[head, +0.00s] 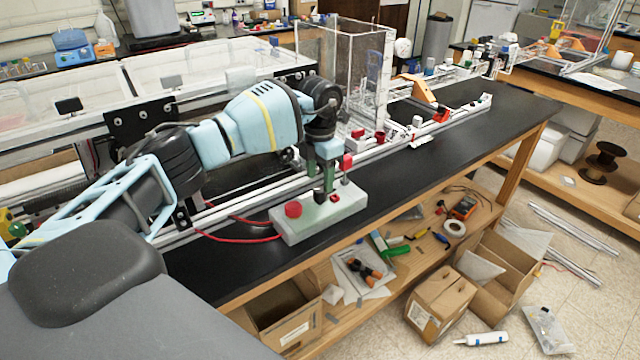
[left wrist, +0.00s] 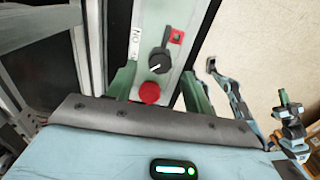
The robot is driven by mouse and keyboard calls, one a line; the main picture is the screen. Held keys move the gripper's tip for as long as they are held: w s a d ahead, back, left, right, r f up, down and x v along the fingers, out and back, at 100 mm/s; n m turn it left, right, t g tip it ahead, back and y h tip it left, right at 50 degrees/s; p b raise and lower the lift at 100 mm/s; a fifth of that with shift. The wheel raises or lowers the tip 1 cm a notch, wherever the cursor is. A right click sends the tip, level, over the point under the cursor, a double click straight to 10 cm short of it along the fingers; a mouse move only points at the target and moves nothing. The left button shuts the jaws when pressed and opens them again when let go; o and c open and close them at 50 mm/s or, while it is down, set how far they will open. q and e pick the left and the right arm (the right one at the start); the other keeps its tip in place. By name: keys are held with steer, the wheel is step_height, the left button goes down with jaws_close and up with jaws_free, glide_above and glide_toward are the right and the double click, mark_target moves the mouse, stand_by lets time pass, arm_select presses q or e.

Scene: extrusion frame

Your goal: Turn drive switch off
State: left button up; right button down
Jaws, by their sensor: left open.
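The drive switch is a black rotary knob (left wrist: 160,61) on a pale control box (left wrist: 148,20), with a short white mark on its lower left side. A white label with letters (left wrist: 134,44) is beside it. In the head view the control box (head: 340,211) sits at the bench's front edge, and the knob is largely hidden by my gripper. My left gripper (head: 325,186) points down over the box. In the left wrist view its open green fingers (left wrist: 158,74) are on either side of the box face, with the knob between them; contact cannot be told.
Aluminium rails (head: 250,196) and a clear tank (head: 345,70) stand behind the box. Red cables (head: 235,238) run left. The black bench top (head: 440,135) is clear at right.

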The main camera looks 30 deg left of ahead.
mark_target(320, 189)
arm_select(q)
steer(key=shift+r, duration=2.25)
